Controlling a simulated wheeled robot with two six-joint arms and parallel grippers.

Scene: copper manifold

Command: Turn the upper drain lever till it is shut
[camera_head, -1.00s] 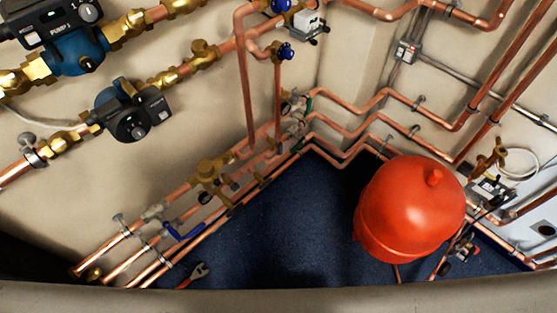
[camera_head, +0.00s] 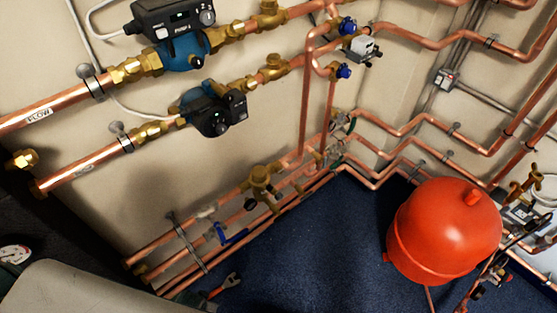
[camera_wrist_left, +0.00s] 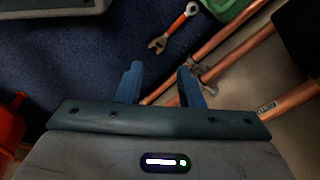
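Low on the left of the head view, copper drain pipes (camera_head: 190,278) run along the wall. A blue lever (camera_head: 233,238) sticks out to the right from one of them. Which of the two is the upper drain lever is unclear. My left gripper (camera_wrist_left: 160,86) shows only in the left wrist view, with its two blue fingers apart and nothing between them. Copper pipes pass beyond the fingers. No lever is clearly visible there. My right gripper is not in view.
A wrench (camera_head: 226,284) lies on the blue floor; the left wrist view also shows it, with an orange handle (camera_wrist_left: 178,25). A red vessel (camera_head: 445,232) stands at right. Pumps (camera_head: 180,45) hang on the wall above. The blue floor between pipes and vessel is mostly clear.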

